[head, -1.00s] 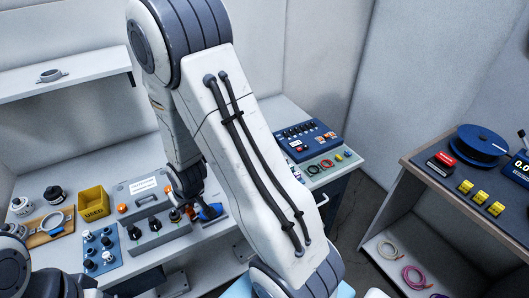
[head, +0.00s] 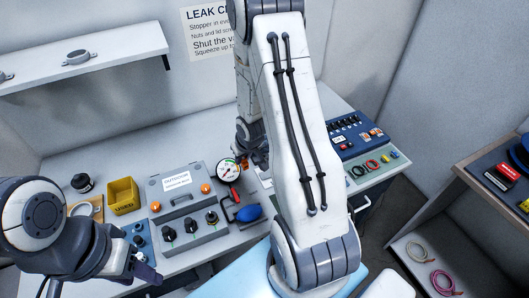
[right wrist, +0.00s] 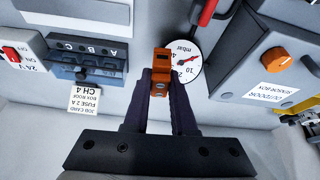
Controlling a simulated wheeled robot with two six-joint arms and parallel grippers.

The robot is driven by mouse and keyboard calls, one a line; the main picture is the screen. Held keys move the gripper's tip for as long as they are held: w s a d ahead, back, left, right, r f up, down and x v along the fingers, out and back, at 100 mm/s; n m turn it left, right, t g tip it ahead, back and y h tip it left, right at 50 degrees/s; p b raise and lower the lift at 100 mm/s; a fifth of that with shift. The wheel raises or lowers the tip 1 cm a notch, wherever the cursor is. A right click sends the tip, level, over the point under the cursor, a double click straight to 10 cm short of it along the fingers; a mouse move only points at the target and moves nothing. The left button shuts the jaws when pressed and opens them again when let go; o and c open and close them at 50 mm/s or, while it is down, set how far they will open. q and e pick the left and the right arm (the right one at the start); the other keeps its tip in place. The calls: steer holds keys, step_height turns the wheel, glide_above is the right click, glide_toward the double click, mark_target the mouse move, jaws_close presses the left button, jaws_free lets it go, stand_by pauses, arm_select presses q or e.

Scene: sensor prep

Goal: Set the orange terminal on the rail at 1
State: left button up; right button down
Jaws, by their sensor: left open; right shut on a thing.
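The orange terminal (right wrist: 161,62) is between the fingertips of my right gripper (right wrist: 160,78) in the right wrist view, clear of the surface as far as I can tell. My right gripper (head: 254,160) shows only in part behind my right arm in the head view, and the terminal cannot be made out there. A blue block row (right wrist: 88,62) under the letters A, B and C sits left of the gripper in the wrist view. I cannot read a 1 there. My left gripper (head: 143,272) is open at the lower left of the head view, in front of the bench.
A yellow bin (head: 122,196) and a blue bulb (head: 249,213) are on the bench. A blue panel (head: 352,135) stands at right.

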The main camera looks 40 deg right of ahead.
steer(key=shift+m, duration=0.6)
steer(key=d+f+b, duration=0.1)
steer(key=d+f, duration=0.1)
steer(key=s+d+f+b, duration=0.1)
steer(key=d+f+b, duration=0.1)
steer(key=d, duration=0.1)
steer(key=s+d+f+b, duration=0.1)
steer(key=d+f+b, duration=0.1)
steer(key=d+f, duration=0.1)
steer(key=shift+s+d, duration=0.1)
steer(key=shift+s, duration=0.1)
steer(key=shift+f+b, duration=0.45)
steer(key=shift+f, duration=0.2)
steer(key=shift+s+f, duration=0.1)
steer(key=shift+f, duration=0.3)
stand_by(1.3)
steer(key=c, duration=0.7)
jaws_free()
steer(key=shift+o, duration=0.2)
steer(key=shift+r, duration=0.15)
